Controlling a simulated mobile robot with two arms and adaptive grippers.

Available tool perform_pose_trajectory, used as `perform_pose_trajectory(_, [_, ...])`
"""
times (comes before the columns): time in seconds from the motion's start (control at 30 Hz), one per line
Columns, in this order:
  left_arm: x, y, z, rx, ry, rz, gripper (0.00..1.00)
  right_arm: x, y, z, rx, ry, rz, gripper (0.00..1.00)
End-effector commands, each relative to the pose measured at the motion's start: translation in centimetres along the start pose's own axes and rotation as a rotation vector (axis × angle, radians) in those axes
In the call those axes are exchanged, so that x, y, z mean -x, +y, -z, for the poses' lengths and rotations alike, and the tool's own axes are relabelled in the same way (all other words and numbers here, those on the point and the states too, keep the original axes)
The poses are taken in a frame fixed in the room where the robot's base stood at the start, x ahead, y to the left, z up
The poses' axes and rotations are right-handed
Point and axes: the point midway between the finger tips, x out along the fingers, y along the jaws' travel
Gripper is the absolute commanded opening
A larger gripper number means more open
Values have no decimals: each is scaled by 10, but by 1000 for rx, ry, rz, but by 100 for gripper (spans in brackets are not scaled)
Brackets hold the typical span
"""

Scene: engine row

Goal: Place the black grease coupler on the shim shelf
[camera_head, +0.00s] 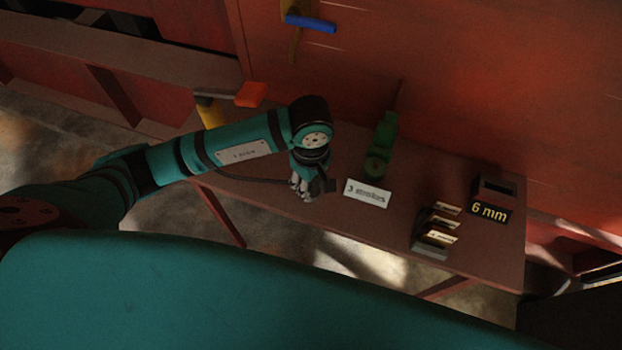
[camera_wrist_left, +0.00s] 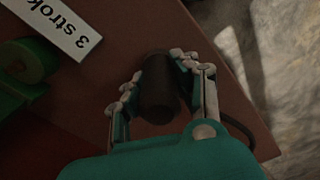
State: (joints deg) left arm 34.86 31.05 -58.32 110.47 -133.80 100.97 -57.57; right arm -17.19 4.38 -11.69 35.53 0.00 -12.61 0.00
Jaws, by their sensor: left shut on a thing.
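The black grease coupler (camera_wrist_left: 159,88) is a dark cylinder between the fingers of my left gripper (camera_wrist_left: 155,84), which is shut on it. A thin black hose (camera_wrist_left: 236,128) runs off to one side. In the head view my left gripper (camera_head: 303,187) points down near the front edge of the bench, left of the "3 strokes" card, and the coupler (camera_head: 327,186) shows only as a small dark shape. A stepped rack with labelled brass-coloured pieces (camera_head: 437,232) stands at the right of the bench; it may be the shim shelf. My right gripper is out of view.
The brown bench (camera_head: 290,209) carries a white "3 strokes" card (camera_head: 367,193), a green tool (camera_head: 380,148) and a dark box (camera_head: 496,187) with a "6 mm" sign (camera_head: 490,211). A red wall rises behind. Bare bench lies between card and rack.

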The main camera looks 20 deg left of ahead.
Motion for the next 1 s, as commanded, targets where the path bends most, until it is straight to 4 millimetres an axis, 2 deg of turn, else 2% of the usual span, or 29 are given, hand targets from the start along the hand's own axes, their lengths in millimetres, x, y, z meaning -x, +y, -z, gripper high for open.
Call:
perform_pose_trajectory(0.33, [-4, 1, 0, 0, 0, -3, 0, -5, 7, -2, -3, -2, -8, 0])
perform_pose_trajectory(0.37, [-3, 0, 0, 0, 0, -2, 32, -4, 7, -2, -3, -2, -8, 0])
perform_pose_trajectory(0.53, [-3, 0, 0, 0, 0, -1, 53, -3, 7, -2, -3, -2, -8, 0])
perform_pose_trajectory(0.83, [0, 0, 0, 0, 0, -1, 53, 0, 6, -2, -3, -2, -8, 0])
perform_pose_trajectory(1.0, [18, 2, 0, -2, 2, -7, 53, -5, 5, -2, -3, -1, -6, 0])
